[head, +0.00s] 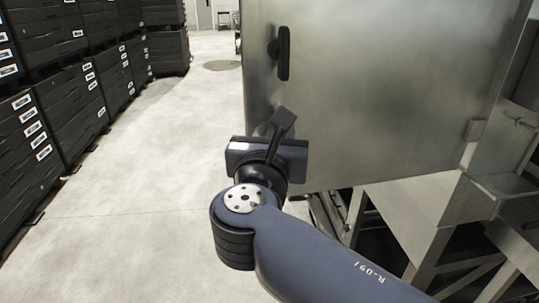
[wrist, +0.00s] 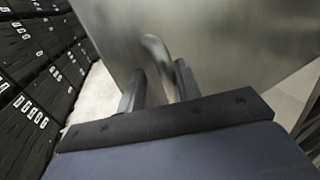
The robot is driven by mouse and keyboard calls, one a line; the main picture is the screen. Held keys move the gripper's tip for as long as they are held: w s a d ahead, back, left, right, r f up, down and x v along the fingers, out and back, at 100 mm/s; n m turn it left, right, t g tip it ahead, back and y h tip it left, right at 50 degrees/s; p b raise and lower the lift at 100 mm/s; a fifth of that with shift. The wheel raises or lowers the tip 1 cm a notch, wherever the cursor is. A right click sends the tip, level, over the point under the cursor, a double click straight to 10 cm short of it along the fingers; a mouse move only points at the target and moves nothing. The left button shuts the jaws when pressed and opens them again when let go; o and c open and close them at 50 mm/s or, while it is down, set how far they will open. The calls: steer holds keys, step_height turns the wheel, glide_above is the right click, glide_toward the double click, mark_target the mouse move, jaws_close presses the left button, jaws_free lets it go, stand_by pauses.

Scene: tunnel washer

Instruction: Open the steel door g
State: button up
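The steel door (head: 375,85) is a large, brushed grey panel filling the upper right of the head view. It also fills the upper wrist view (wrist: 235,40). A black upright handle (head: 283,52) sits near its left edge. My gripper (head: 278,122) is below the handle, in front of the door's lower left part. In the wrist view its two fingers (wrist: 158,82) stand apart. A blurred, curved grey shape shows between them; I cannot tell whether it is the handle or a reflection. The head view shows no grip on the handle.
Stacked black crates (head: 75,95) with white labels line the left side. A clear concrete floor (head: 165,150) runs between them and the door. A small bracket (head: 474,130) is at the door's right side. A steel frame and chute (head: 415,215) stand below right.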

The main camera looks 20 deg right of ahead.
steer(key=b+v, duration=0.1)
steer(key=v, duration=0.7)
steer(key=shift+s, duration=0.25)
steer(key=shift+w, duration=0.1)
stand_by(0.7)
steer(key=p+x, duration=0.1)
steer(key=x, duration=0.6)
stand_by(0.6)
steer(key=shift+w, duration=0.15)
steer(key=shift+a, duration=0.1)
